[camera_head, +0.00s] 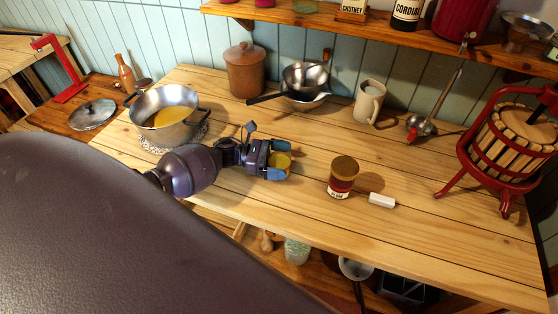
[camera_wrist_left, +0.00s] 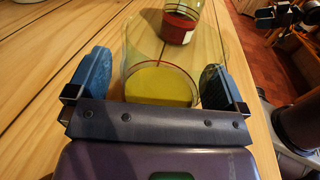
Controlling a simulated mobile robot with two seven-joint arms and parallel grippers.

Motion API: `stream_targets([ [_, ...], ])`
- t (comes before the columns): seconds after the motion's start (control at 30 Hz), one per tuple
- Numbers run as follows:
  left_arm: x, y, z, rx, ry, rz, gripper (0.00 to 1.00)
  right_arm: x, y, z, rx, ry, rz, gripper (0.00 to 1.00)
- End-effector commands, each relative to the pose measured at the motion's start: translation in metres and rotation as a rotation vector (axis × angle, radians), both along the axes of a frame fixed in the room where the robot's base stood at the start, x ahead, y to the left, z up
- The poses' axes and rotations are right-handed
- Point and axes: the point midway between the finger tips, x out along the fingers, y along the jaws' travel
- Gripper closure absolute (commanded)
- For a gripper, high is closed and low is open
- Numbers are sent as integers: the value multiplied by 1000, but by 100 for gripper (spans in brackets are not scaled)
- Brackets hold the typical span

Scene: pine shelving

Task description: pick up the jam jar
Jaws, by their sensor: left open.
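The jam jar (camera_head: 342,180) has a brown lid, red contents and a pale label. It stands upright on the pine worktop in the middle of the head view. It seems to be the red jar (camera_wrist_left: 179,27) beyond my fingers in the left wrist view. My left gripper (camera_head: 279,162) is left of the jam jar and apart from it. Its blue fingers are open, with a clear glass vessel holding something yellow (camera_wrist_left: 160,86) between or just ahead of them. I cannot tell whether they touch it. Dark parts at the wrist view's upper right may be my right arm.
A white block (camera_head: 382,200) lies just right of the jam jar. A steel pot (camera_head: 178,134) stands left, a mug (camera_head: 368,101) and bowls (camera_head: 306,78) behind, and a red press (camera_head: 504,145) at right. The worktop in front of the press is clear.

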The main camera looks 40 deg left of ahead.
Motion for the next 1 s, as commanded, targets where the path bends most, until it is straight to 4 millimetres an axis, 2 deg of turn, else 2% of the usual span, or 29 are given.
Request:
stream_targets([
  [0.17, 0, 0, -1, 1, 0, 0, 2, -2, 0, -2, 2, 4, -2, 2],
  [0.6, 0, 0, -1, 0, 0, 1, 68, -11, -1, -10, 3, 28, -8, 2],
  [1.0, 0, 0, 3, 0, -2, 0, 68, -4, 0, -3, 2, 9, -3, 2],
])
